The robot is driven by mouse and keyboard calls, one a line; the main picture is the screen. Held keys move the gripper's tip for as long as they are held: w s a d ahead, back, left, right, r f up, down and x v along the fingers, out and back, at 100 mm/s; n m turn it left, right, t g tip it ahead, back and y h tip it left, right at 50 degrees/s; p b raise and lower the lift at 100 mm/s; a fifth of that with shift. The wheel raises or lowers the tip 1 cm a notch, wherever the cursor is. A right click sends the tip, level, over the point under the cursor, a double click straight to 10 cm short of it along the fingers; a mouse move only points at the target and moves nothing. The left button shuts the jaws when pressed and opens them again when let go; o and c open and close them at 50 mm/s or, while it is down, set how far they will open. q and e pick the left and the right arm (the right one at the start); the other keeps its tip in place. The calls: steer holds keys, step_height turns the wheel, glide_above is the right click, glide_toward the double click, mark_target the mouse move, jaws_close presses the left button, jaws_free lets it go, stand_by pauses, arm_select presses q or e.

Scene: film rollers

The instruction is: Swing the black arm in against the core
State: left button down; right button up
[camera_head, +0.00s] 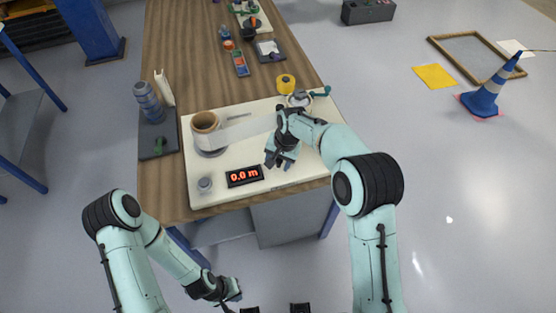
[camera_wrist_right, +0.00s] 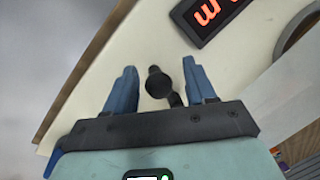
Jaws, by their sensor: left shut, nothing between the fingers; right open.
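A brown cardboard core (camera_head: 206,123) stands at the left of the cream board, and a translucent film strip (camera_head: 247,128) runs from it rightward, passing behind my right arm. The black arm, with a round knob (camera_wrist_right: 158,84), shows in the right wrist view. My right gripper (camera_head: 280,160) is open above the board, right of the display. In the wrist view its blue fingers (camera_wrist_right: 160,88) lie either side of the knob, apart from it. In the head view the gripper hides the black arm. My left gripper (camera_head: 236,291) is shut and empty, low in front of the table.
A red-lit display (camera_head: 244,176) and a grey knob (camera_head: 205,184) sit at the board's (camera_head: 222,193) front. A dark tray (camera_head: 158,148) with a grey bottle is at left.

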step_height(320, 180, up, 13)
steer(key=s+d, duration=0.1)
steer(key=d, duration=0.1)
steer(key=shift+d+p, duration=0.15)
steer(key=shift+p, duration=0.25)
stand_by(0.3)
